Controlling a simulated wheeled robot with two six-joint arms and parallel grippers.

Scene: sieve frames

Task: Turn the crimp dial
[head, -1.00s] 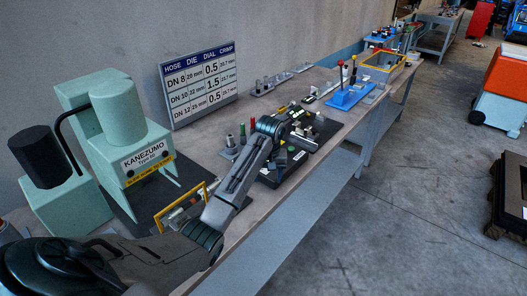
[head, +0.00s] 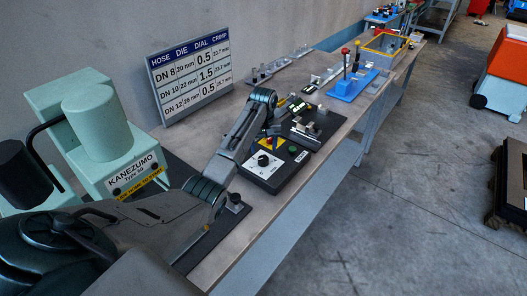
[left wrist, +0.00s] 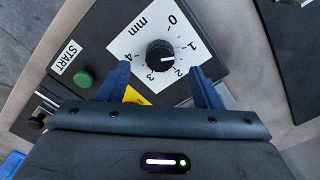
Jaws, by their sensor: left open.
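The crimp dial is a round black knob (left wrist: 160,55) on a white plate marked 0 to 4 mm. Its white mark seems to point between 1 and 2. The dial (head: 263,160) also shows in the head view, on a black control box (head: 282,173). My left gripper (left wrist: 160,70) is open, with its blue fingers on either side of the dial in the picture. The fingers look apart from the knob; their height above it is hard to tell. In the head view my left arm hides part of the box, and its fingertips are unclear. My right gripper is not in view.
A green START button (left wrist: 84,79) sits beside the dial plate. A green Kanezumo machine (head: 105,140) stands at left. A chart board (head: 190,83) lists hose, die, dial and crimp. A blue stand (head: 352,86) with levers is farther along the bench (head: 240,108).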

